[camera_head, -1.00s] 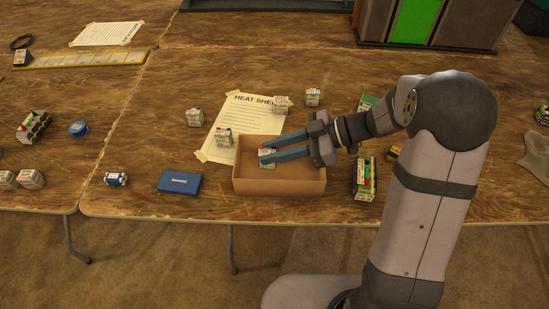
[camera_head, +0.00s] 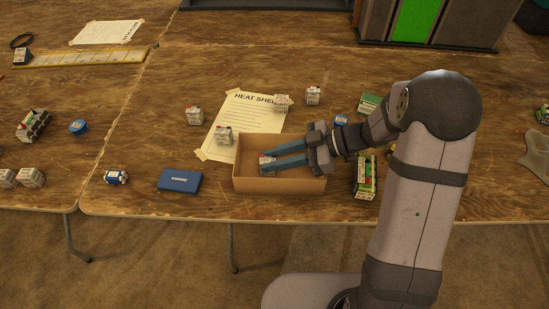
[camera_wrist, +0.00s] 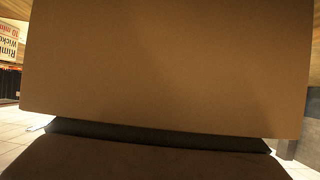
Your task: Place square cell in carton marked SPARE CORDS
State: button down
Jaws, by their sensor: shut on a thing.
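The square cell (camera_head: 266,160), a small white block with a red mark, is at the tips of my gripper (camera_head: 264,164). The gripper's two blue fingers are shut on it and reach into the open carton (camera_head: 280,187) from the right. The cell is inside the carton's outline, near its left end; whether it touches the carton floor cannot be told. No marking on the carton is readable from here. In the wrist view a plain brown cardboard surface (camera_wrist: 170,70) fills most of the picture and hides the cell and fingertips.
Several similar white cells (camera_head: 224,136) stand behind the carton on and around a HEAT SHEET paper (camera_head: 255,116). A blue box (camera_head: 180,181) lies left of the carton. A green-and-black pack (camera_head: 366,178) stands close to the right.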

aim_at(265, 159)
jog(key=c, duration=1.5)
grip_release()
jog(key=shift+r+p, duration=0.15)
jog(key=shift+p, duration=0.15)
jog(key=shift+r, duration=0.15)
jog(key=b+v, duration=0.1)
jog(key=v, duration=0.2)
jog(key=shift+r, duration=3.4)
